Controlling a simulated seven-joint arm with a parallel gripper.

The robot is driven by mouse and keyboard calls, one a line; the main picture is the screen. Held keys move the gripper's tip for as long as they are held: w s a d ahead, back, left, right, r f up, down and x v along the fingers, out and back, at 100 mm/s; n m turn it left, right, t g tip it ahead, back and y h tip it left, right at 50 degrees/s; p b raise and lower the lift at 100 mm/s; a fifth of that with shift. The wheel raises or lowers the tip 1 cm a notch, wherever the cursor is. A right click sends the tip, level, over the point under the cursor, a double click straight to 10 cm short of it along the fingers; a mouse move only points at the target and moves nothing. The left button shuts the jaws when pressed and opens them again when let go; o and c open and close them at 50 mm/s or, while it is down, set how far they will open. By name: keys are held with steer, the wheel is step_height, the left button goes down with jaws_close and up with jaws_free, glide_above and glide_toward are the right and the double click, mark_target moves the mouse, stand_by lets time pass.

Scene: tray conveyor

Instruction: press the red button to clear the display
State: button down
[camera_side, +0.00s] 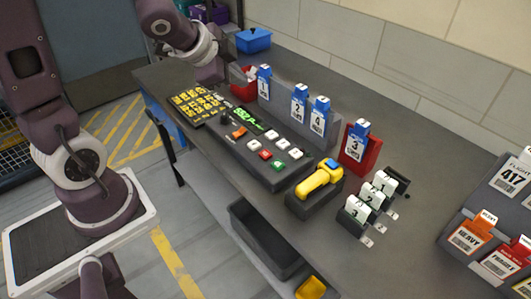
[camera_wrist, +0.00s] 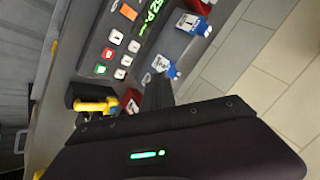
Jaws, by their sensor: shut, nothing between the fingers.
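The red button (camera_side: 265,154) is a small square key on the dark control panel (camera_side: 229,144). It also shows in the wrist view (camera_wrist: 107,53), beside the green button (camera_wrist: 100,69) and several white ones. The display (camera_side: 246,118) is lit with green characters; part of it shows in the wrist view (camera_wrist: 150,15). My gripper (camera_wrist: 159,88) is shut and empty in the wrist view. Its fingers are seen to the right of the red button, apart from it. In the side view I cannot clearly make out the fingertips.
A yellow keypad (camera_side: 197,102) and an orange button (camera_side: 239,132) share the bench. Blue-topped tags (camera_side: 299,103) stand behind the panel. A yellow scanner (camera_side: 318,182) and numbered white tags (camera_side: 370,197) are to the right. A grey bin (camera_side: 262,238) sits below the front edge.

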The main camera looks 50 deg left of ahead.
step_height(320, 180, down, 4)
steer(key=w+m+h, duration=0.2)
steer(key=m+h, duration=0.4)
glide_above(262, 154)
step_height(262, 154, down, 5)
steer(key=shift+f, duration=0.15)
steer(key=shift+f, duration=0.1)
steer(key=shift+f, duration=4.3)
steer(key=shift+f, duration=0.1)
steer(key=shift+f, duration=0.3)
